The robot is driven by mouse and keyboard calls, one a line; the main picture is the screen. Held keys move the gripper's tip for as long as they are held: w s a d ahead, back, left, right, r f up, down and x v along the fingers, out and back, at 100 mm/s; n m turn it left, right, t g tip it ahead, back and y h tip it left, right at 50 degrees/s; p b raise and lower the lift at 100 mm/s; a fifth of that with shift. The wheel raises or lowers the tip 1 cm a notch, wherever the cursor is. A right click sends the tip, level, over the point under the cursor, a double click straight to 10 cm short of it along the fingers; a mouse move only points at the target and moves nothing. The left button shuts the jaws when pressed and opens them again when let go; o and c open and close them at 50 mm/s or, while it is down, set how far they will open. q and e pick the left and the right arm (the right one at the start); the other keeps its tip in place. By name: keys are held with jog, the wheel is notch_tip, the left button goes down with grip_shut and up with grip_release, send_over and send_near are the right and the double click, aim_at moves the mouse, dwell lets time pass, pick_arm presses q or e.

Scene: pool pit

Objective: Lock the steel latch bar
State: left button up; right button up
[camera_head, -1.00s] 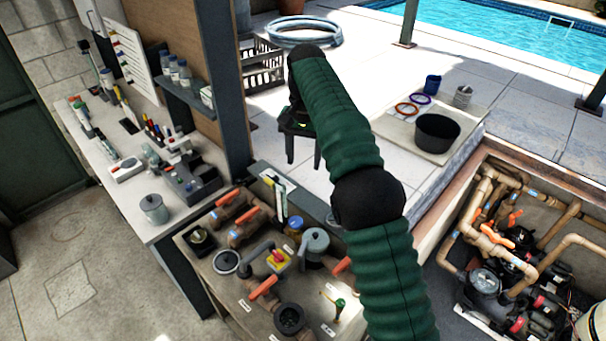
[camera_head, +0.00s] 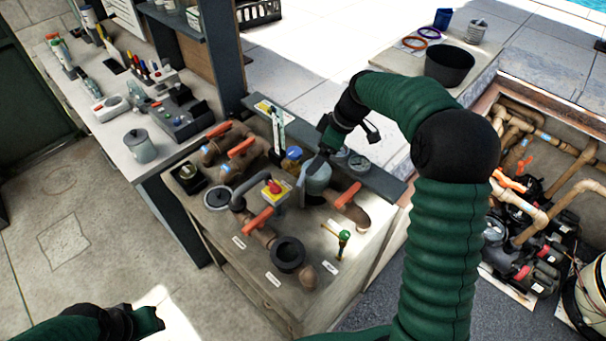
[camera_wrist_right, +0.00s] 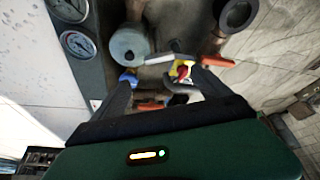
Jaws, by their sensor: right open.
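A grey round-lidded canister (camera_head: 316,181) stands on the bench among the pipes. It also shows in the right wrist view (camera_wrist_right: 129,46). A pale metallic bar (camera_wrist_right: 160,59) reaches from its lid toward a red knob on a yellow plate (camera_wrist_right: 181,70); it looks like the steel latch bar, but I cannot tell its lock state. My right gripper (camera_head: 318,158) is above the canister, partly hiding it; its open fingers (camera_wrist_right: 166,78) straddle the bar's side of the view, with nothing held. My left gripper (camera_head: 150,318) is at the lower left, away from the bench, its jaws unclear.
Orange-handled valves (camera_head: 241,147), a dark open pipe port (camera_head: 288,254) and a green-handled tool (camera_head: 343,238) crowd the bench. Gauges (camera_head: 358,163) stand behind the canister. A workbench (camera_head: 115,140) is at the left; the pump pit (camera_head: 540,200) is at the right.

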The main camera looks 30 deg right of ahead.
aim_at(302, 177)
jog(key=p+x, duration=0.1)
jog(key=x, duration=0.4)
jog(key=p+x, duration=0.1)
jog(key=x, duration=0.5)
jog(key=shift+d+f, duration=0.1)
jog(key=shift+d, duration=0.1)
jog(key=shift+w+a+f, duration=0.15)
jog(key=shift+f, duration=0.1)
jog(key=shift+c, duration=0.2)
